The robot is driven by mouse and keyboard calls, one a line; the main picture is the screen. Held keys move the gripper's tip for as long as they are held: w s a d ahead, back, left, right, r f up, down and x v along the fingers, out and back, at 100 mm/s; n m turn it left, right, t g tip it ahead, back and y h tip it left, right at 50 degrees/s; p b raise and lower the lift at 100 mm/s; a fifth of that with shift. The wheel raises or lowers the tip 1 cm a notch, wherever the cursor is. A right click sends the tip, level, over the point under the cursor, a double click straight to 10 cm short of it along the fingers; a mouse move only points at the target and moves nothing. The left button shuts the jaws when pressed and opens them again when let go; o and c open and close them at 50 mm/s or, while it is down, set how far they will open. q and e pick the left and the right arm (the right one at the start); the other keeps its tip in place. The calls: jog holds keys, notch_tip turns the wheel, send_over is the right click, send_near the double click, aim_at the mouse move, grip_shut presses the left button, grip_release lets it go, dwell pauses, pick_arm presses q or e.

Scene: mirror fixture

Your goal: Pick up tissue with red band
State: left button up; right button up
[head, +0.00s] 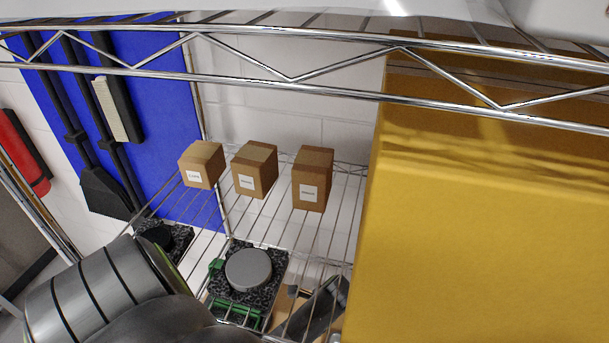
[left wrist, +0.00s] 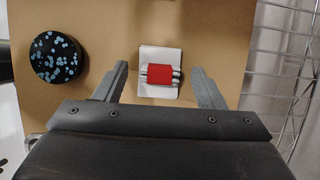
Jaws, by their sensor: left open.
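In the left wrist view a small pale bundle with a red band (left wrist: 160,74) around its middle lies on a white square piece (left wrist: 158,54) on a brown surface (left wrist: 215,35). I cannot tell whether the white piece belongs to the bundle. My left gripper (left wrist: 158,68) is open, with one finger on each side of the bundle and a gap on both sides. How far the fingers are above the surface is unclear. In the head view my left arm enters at lower left, and its gripper is hidden. My right gripper is in neither view.
A black round object with blue spots (left wrist: 55,57) is left of the fingers. A wire rack (left wrist: 282,65) stands at right. The head view shows wire shelving (head: 345,215), several brown boxes (head: 312,178), a grey disc (head: 248,269) and a large yellow block (head: 490,230).

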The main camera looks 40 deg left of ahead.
pick_arm(q)
jog(key=c, duration=1)
jog(key=shift+r, duration=0.1)
jog(key=shift+c, duration=0.2)
